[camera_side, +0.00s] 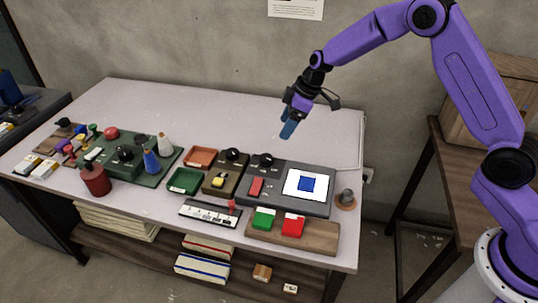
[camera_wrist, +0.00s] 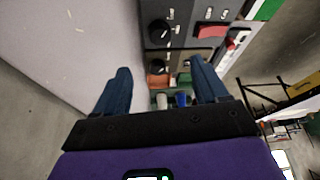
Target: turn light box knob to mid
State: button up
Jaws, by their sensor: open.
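The light box (camera_side: 318,204) is a dark grey panel at the right of the table, with a white screen showing a blue square. Its black knob (camera_side: 266,160) sits at its back left corner, behind a red switch (camera_side: 256,186). In the wrist view the knob (camera_wrist: 160,33) is at top centre, beside the red switch (camera_wrist: 211,31). My gripper (camera_side: 288,130) is open and empty, in the air above and to the right of the knob in the side view. Its two blue fingers (camera_wrist: 160,80) are spread in the wrist view. The knob's exact setting is too small to tell.
A brown box with a similar black knob (camera_side: 233,154) and a yellow block stands left of the light box. Orange (camera_side: 200,158) and green (camera_side: 184,181) trays are further left. A wooden board (camera_side: 310,237) with green and red blocks lies in front. The back table is clear.

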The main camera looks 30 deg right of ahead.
aim_at(267, 158)
jog(key=x, duration=1.3)
jog(key=shift+w+a+f, duration=0.1)
jog(key=shift+a+f, duration=0.1)
jog(key=shift+f, duration=0.1)
jog(key=c, duration=1.1)
jog(key=shift+m, duration=0.3)
jog(key=m, duration=0.2)
jog(key=m+t+h, duration=0.1)
jog(key=m, duration=0.2)
jog(key=shift+a+t+h, duration=0.2)
jog(key=shift+t+h, duration=0.1)
jog(key=shift+s+a+m+h, duration=0.1)
jog(key=shift+m+h, duration=0.4)
jog(key=shift+m, duration=0.9)
jog(key=shift+s+a+m+h, duration=0.15)
jog(key=shift+m+h, duration=0.35)
jog(key=shift+m, duration=1.3)
jog(key=o, duration=1.1)
